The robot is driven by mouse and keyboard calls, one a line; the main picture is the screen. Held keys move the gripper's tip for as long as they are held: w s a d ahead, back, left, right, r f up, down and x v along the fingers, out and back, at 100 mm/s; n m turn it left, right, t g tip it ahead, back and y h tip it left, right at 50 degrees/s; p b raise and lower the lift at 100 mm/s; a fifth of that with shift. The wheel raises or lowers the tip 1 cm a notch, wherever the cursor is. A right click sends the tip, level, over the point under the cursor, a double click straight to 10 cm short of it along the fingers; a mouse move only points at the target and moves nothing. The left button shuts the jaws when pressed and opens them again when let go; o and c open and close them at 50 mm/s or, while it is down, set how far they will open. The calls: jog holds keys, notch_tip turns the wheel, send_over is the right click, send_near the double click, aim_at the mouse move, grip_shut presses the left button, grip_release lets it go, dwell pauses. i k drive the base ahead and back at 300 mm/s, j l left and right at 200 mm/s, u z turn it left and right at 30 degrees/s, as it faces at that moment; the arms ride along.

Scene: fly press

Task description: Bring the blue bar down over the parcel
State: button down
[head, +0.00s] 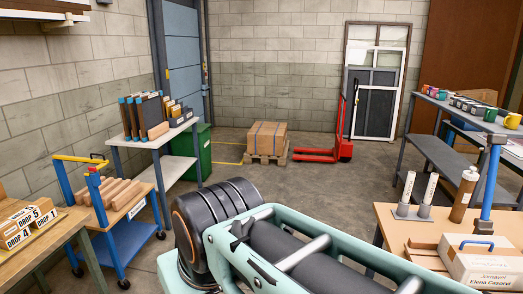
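The parcel (480,262) is a white and brown box with a printed name label, on the wooden bench at the lower right in the head view. My gripper is not in view.
My teal and black arm covers the lower middle. A blue trolley (110,235) stands left.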

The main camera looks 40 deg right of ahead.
aim_at(496, 142)
jog(key=i+z, duration=0.2)
jog(key=z, duration=0.15)
jog(key=i+z, duration=0.2)
jog(key=z, duration=0.2)
jog(key=i+j+z, duration=0.1)
jog(key=z, duration=0.25)
jog(key=i+z, duration=0.2)
jog(key=z, duration=0.25)
jog(key=i+z, duration=0.2)
jog(key=z, duration=0.2)
jog(key=i+j+z, duration=0.2)
jog(key=z, duration=0.25)
jog(key=i+j+z, duration=0.15)
jog(key=z, duration=0.25)
jog(key=i+j+z, duration=0.1)
jog(key=j+z, duration=0.15)
jog(key=z, duration=0.2)
jog(key=i+j+z, duration=0.2)
jog(key=z, duration=0.15)
jog(key=i+j+z, duration=0.15)
jog(key=j+z, duration=0.15)
jog(key=j, duration=0.15)
jog(key=i+j+z, duration=0.1)
jog(key=i, duration=0.25)
jog(key=i+j, duration=0.1)
jog(key=i, duration=0.25)
jog(key=z, duration=0.05)
